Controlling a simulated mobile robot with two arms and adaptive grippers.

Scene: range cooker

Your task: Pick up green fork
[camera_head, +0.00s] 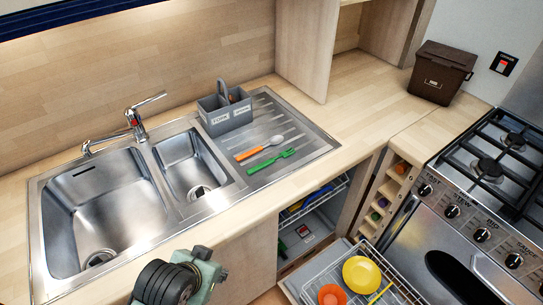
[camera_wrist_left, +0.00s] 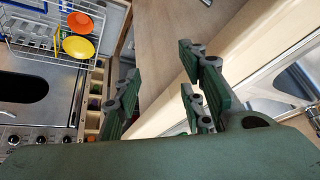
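The green fork (camera_head: 270,161) lies flat on the ribbed steel drainboard (camera_head: 301,150), right of the small sink bowl. A spoon with an orange handle (camera_head: 247,153) lies just behind it, close and roughly parallel. My left gripper (camera_wrist_left: 160,92) shows in the left wrist view, with its dark green finger pads spread apart and nothing between them. It is near the front of the counter, away from the fork. The fork is not visible in the wrist view. A piece of my arm shows at the bottom of the head view. My right gripper is not in view.
A grey cutlery caddy (camera_head: 226,113) stands behind the spoon. The faucet (camera_head: 137,125) rises behind the sink bowls. A pulled-out dish rack (camera_head: 341,274) holds a yellow plate (camera_head: 361,274) and an orange bowl (camera_head: 332,295). A brown bin (camera_head: 440,74) stands near the cooker.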

